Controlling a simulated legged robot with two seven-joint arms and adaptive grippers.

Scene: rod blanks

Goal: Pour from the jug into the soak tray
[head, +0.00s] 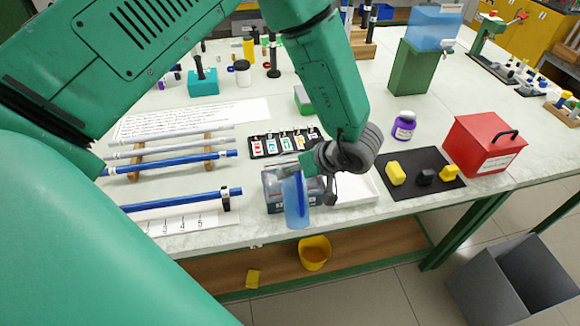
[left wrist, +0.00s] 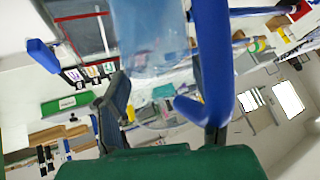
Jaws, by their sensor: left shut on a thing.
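My left gripper (head: 314,166) is shut on the blue handle of a translucent blue jug (head: 296,205), out over the table's front edge in the head view. In the left wrist view the jug's clear body (left wrist: 150,45) and blue handle (left wrist: 212,70) fill the upper middle, with the gripper fingers (left wrist: 165,120) around the handle. A white shallow tray (head: 362,193), which looks like the soak tray, lies just right of the gripper and is partly hidden by it. I cannot tell whether any liquid is leaving the jug. My right gripper is not in view.
A grey box (head: 272,190) stands behind the jug. A black mat (head: 425,181) with yellow and black blocks and a red box (head: 482,144) lie to the right. A purple-labelled jar (head: 404,126) stands behind. Blue rods (head: 180,200) lie left.

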